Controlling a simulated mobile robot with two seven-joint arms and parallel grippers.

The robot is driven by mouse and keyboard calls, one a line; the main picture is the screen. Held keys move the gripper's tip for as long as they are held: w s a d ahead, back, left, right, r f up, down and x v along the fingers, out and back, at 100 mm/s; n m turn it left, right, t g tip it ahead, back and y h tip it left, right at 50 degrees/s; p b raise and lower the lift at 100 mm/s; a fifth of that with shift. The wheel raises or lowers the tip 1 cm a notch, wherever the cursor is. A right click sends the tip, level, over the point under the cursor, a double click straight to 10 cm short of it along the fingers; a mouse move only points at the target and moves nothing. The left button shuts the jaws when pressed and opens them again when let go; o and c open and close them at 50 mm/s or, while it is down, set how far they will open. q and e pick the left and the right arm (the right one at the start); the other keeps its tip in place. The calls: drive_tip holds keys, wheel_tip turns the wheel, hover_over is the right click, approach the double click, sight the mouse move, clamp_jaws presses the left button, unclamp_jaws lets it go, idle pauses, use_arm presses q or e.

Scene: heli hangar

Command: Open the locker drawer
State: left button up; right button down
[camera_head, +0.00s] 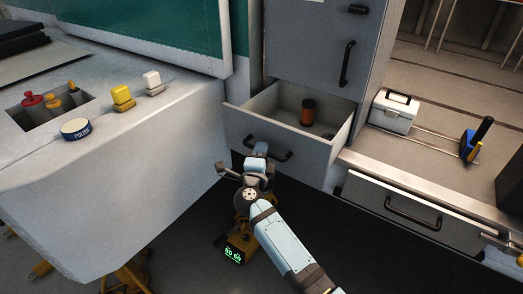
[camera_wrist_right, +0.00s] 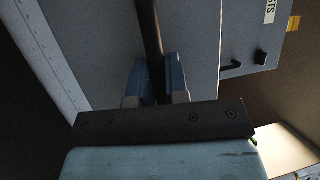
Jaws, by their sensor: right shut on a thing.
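The grey locker drawer (camera_head: 275,140) is pulled out of the locker in the head view, with its inside showing. A dark reddish-brown cylinder (camera_head: 307,112) stands in it. My right gripper (camera_head: 257,152) is at the drawer's front, shut on the black bar handle (camera_head: 284,155). In the right wrist view the dark handle (camera_wrist_right: 149,35) runs between the two blue fingers of my right gripper (camera_wrist_right: 157,85). The gripper hides part of the handle. My left gripper is not in view.
A closed cabinet door with a black handle (camera_head: 346,64) is above the drawer. A white counter (camera_head: 150,130) with small items stands close on the left. At right, a bench holds a white case (camera_head: 394,111) above another handled drawer (camera_head: 415,208). Dark floor lies below.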

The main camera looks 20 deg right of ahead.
idle(0.3)
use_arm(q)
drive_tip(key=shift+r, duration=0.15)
use_arm(e)
drive_tip(key=c, duration=1.1)
unclamp_jaws()
drive_tip(key=shift+c, duration=0.2)
drive_tip(key=shift+a, duration=0.1)
